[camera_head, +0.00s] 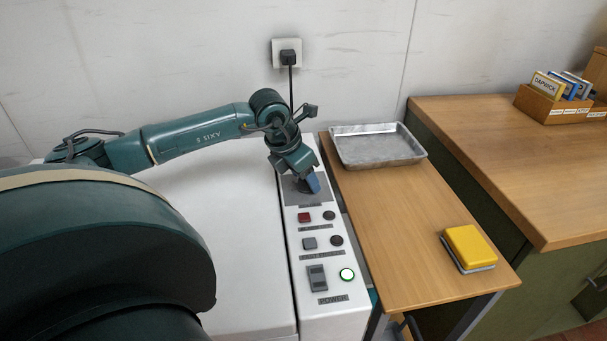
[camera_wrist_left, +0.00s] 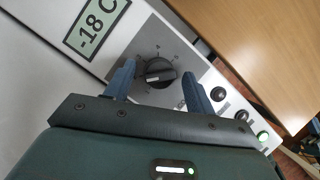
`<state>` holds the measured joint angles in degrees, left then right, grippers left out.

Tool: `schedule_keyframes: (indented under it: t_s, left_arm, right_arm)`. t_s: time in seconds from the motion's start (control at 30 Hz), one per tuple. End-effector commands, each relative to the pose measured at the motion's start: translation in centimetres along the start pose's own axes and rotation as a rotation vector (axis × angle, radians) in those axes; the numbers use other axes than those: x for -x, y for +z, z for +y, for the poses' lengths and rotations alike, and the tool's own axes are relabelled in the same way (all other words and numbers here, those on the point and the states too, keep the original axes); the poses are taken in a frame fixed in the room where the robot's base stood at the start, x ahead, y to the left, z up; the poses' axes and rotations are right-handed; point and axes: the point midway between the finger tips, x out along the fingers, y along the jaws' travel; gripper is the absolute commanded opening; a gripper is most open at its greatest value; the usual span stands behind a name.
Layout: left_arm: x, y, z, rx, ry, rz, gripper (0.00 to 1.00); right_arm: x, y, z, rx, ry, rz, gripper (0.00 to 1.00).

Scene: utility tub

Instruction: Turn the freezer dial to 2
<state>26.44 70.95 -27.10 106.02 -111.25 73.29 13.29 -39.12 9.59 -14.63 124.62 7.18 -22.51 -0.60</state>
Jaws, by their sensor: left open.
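The freezer dial (camera_wrist_left: 158,72) is a dark round knob with a raised grip bar and a light mark, on a grey plate with a ring of small numbers. I cannot read which number it points to. My left gripper (camera_head: 309,184) is over the far end of the white control panel (camera_head: 335,319) and hides the dial in the head view. In the left wrist view its two blue fingers are apart, one on each side of the dial; I cannot tell whether they touch it. A display (camera_wrist_left: 97,26) reading -18 C is beside the dial.
The panel also has a red button (camera_head: 305,217), a grey button (camera_head: 309,243), a power switch (camera_head: 317,278) and a lit green lamp (camera_head: 347,274). A wooden side table (camera_head: 390,225) to the right carries a metal tray (camera_head: 378,145) and a yellow sponge (camera_head: 467,246).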

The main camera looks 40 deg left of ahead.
Motion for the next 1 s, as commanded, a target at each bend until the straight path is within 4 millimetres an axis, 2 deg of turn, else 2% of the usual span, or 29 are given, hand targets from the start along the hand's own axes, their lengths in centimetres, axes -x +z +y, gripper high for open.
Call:
schedule_keyframes:
  t_s: [0.17,0.4,0.6,0.8,1.0]
  left_arm:
    - [2.3,0.0,0.1,-0.002,0.004,-0.002,0.55]
    - [7.7,0.0,0.1,-0.001,0.006,-0.003,0.55]
    - [11.3,0.0,0.1,-0.001,0.005,-0.002,0.55]
    - [12.9,0.0,0.0,0.000,0.002,-0.001,0.55]
    - [13.1,0.0,0.0,0.000,0.001,0.000,0.55]
  right_arm:
    - [-0.1,0.1,0.0,0.000,-0.001,-0.001,0.00]
    - [-0.2,0.4,0.0,-0.006,-0.003,0.000,0.00]
    - [-0.2,0.5,0.0,-0.010,-0.005,0.001,0.00]
    - [-0.2,0.2,0.0,-0.011,-0.005,0.006,0.00]
    - [-0.2,0.2,0.0,-0.011,-0.005,0.008,0.00]
